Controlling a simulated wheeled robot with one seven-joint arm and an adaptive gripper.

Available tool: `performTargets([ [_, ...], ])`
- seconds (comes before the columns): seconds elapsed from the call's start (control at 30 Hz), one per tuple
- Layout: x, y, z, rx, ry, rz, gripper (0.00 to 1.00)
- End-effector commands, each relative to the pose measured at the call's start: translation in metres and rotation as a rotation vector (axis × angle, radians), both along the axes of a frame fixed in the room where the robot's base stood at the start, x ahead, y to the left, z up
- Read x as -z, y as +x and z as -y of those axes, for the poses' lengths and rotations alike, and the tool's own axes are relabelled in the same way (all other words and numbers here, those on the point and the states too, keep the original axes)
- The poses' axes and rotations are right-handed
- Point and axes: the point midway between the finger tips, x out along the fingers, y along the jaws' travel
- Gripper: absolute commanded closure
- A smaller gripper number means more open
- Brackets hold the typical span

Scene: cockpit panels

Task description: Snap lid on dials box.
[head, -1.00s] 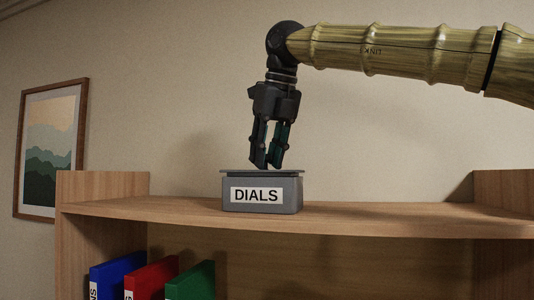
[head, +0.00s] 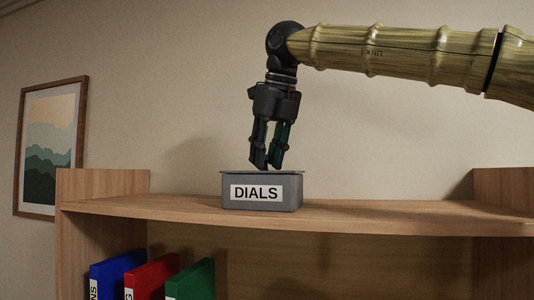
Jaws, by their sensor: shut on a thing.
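The grey dials box (head: 218,196) stands upright on top of the wooden shelf, with a white DIALS label on its front. A thin dark grey lid (head: 235,172) lies level along the top of the box and reaches slightly past its sides. I cannot tell whether it is fully seated. My gripper (head: 266,167) points down from above, and its dark fingertips are at the lid's top, near the middle. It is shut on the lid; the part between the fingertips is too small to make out.
The wooden shelf top (head: 400,215) is clear on both sides of the box, with raised end panels at left (head: 100,183) and right. Blue, red and green binders (head: 190,280) stand below. A framed picture (head: 52,145) hangs on the left wall.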

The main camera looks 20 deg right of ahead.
Motion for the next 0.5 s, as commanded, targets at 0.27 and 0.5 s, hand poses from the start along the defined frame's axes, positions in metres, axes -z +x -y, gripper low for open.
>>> performTargets([
  [0.27, -0.0003, 0.0000, -0.0001, 0.000, 0.000, 0.001, 1.00],
  [0.5, -0.0004, -0.0002, -0.0002, 0.000, 0.000, 0.001, 0.49],
])
